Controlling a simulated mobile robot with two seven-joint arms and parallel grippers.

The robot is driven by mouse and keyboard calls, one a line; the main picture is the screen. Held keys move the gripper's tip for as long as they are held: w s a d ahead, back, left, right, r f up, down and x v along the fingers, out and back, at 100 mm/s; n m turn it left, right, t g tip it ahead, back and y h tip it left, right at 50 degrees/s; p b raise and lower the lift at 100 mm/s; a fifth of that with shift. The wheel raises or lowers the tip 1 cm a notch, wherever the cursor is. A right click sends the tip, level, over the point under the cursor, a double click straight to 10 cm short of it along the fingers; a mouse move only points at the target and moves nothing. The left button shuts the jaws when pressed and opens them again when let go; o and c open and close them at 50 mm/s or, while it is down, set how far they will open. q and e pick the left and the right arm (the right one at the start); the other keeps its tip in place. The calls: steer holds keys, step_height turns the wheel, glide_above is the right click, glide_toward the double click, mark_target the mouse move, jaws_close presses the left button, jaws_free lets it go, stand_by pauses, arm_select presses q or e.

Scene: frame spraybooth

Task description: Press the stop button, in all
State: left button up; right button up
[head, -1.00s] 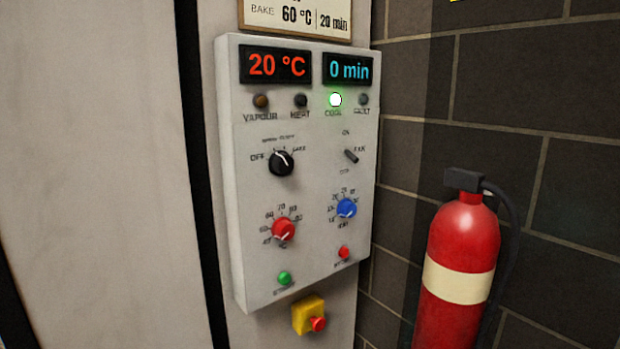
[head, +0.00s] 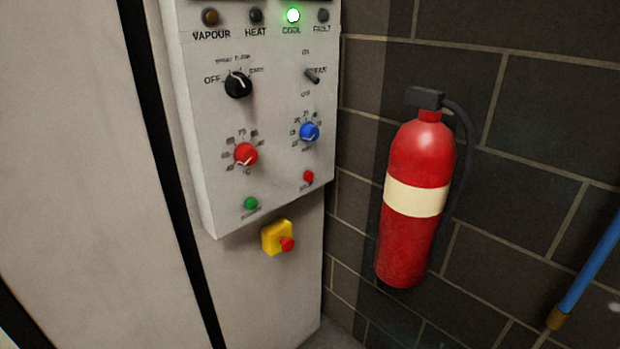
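The small red button (head: 308,177) sits at the lower right of the white control panel (head: 215,150); its label is too small to read. A green button (head: 250,203) sits lower left of it. Below the panel, a yellow box (head: 272,237) carries a red mushroom-shaped button (head: 287,244). The green lamp above COOL (head: 293,15) is lit; the VAPOUR, HEAT and FAULT lamps look dark. Neither of my grippers is in the head view.
A black knob (head: 238,85), a red knob (head: 246,154), a blue knob (head: 309,132) and a small toggle (head: 312,76) are on the panel. A red fire extinguisher (head: 407,255) hangs on the dark brick wall to the right. A blue pole (head: 590,265) shows at the right edge.

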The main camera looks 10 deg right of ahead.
jaws_close()
stand_by(1.5)
